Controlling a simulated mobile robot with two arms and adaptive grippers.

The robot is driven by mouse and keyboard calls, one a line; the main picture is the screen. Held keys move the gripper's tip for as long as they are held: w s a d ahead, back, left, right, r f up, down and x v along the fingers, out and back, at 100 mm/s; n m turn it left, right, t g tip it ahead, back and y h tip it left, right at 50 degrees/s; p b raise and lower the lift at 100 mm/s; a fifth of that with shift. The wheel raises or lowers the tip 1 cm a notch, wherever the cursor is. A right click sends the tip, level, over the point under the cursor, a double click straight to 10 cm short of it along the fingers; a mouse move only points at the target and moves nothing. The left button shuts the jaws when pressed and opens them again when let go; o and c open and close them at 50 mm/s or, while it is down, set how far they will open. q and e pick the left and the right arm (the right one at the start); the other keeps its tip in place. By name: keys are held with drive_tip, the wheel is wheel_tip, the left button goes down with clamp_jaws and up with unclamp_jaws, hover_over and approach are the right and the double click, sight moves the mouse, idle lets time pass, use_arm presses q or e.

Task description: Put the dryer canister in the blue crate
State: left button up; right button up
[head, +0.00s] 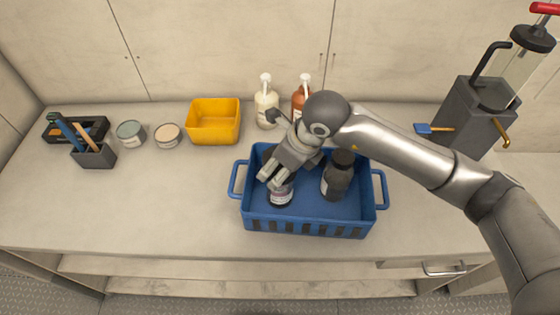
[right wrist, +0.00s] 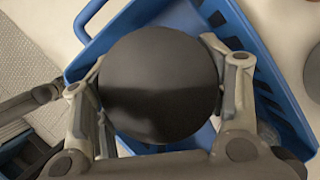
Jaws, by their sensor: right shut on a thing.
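The blue crate (head: 305,226) stands on the worktop near its front edge, with a handle at each end. My right gripper (head: 272,181) reaches down into its left part and is shut on a dark round canister with a pale label (head: 280,196), which I take as the dryer canister. In the right wrist view the canister's black round top (right wrist: 160,85) sits between the two fingers, with the blue crate wall (right wrist: 270,60) around it. I cannot tell whether its base touches the crate floor. My left gripper is not in view.
A dark bottle (head: 338,176) stands in the crate's right part. Behind are a yellow bin (head: 214,122), a cream pump bottle (head: 266,108) and an orange pump bottle (head: 301,103). Two tins (head: 130,133) and a tool holder (head: 94,155) are left. A grey pump unit (head: 470,118) stands right.

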drive_tip(key=shift+f+b, duration=0.15)
drive_tip(key=shift+b, duration=0.15)
drive_tip(key=o, duration=1.5)
drive_tip(key=shift+r, duration=0.4)
drive_tip(key=b+v, duration=0.2)
drive_tip(key=v, duration=0.9)
drive_tip(key=shift+s+d+r, duration=0.2)
drive_tip(key=shift+r, duration=0.05)
